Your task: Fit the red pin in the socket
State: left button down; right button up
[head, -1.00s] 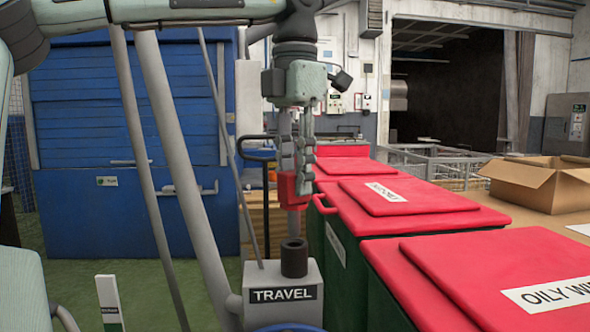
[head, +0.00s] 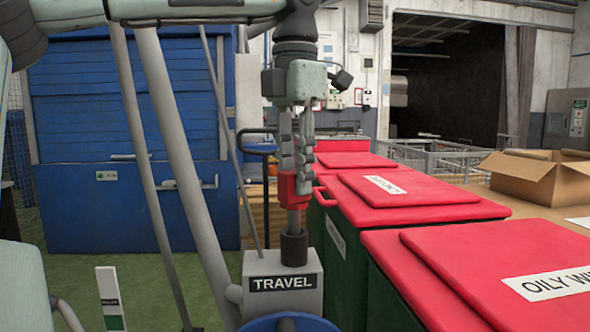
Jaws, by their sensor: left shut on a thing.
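My left gripper (head: 296,165) hangs fingers-down in the middle of the head view and is shut on the red pin (head: 294,188). The pin is upright, with a red head between the fingertips and a grey shank below. The socket (head: 294,250) is a dark round sleeve on top of a grey box (head: 283,284) labelled TRAVEL. The shank's lower end meets the socket's mouth in the picture. I cannot tell whether its tip is inside or just at the rim. My right gripper is not in view.
Red-lidded bins (head: 425,225) stand close on the right of the box. A slanted grey post (head: 180,165) and a thin rod are on the left. A blue round part (head: 290,322) lies at the bottom edge. A cardboard box (head: 545,178) sits at the far right.

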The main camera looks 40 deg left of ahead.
aim_at(295, 197)
pick_arm(q)
jog(key=shift+f+b, duration=1.2)
jog(key=shift+f, duration=0.8)
jog(key=c, duration=1.2)
grip_release()
notch_tip(295, 197, up, 12)
jog(key=shift+r, duration=0.1)
